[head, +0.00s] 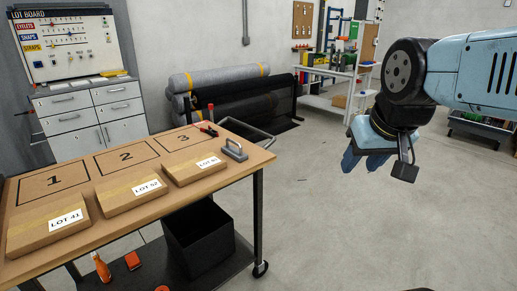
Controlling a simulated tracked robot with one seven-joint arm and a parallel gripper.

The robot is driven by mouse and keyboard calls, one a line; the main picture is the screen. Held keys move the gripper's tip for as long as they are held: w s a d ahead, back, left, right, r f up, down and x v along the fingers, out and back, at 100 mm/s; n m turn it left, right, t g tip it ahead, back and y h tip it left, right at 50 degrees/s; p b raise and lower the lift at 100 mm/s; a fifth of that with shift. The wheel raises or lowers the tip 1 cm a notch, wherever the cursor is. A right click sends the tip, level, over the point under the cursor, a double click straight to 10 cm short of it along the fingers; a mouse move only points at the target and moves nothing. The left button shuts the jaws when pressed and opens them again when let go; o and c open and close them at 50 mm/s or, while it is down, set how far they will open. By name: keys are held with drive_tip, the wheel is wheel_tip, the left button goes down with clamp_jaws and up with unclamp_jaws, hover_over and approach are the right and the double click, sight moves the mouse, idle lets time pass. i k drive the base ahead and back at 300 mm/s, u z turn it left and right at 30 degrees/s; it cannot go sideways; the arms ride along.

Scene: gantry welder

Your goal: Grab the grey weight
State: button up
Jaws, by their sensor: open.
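The grey weight (235,153) looks like a small grey block with a handle on top. It sits on the wooden table near its right end, just right of the package labelled LOT 61 or similar. My gripper (364,160) hangs at the upper right of the head view, over open floor, well to the right of the weight and apart from it. Its blue fingers point down and are open; nothing shows between them.
The wooden table (150,205) holds cardboard packages (130,193) and marked squares 1, 2 and 3. A black bin (198,238) stands on the lower shelf.

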sight(237, 154)
drive_tip(key=u, duration=0.1)
drive_tip(key=i, duration=0.15)
drive_tip(key=z, duration=2.55)
drive_tip(key=k, duration=1.3)
drive_tip(key=u, duration=1.45)
drive_tip(key=i, duration=0.95)
drive_tip(key=u, duration=0.05)
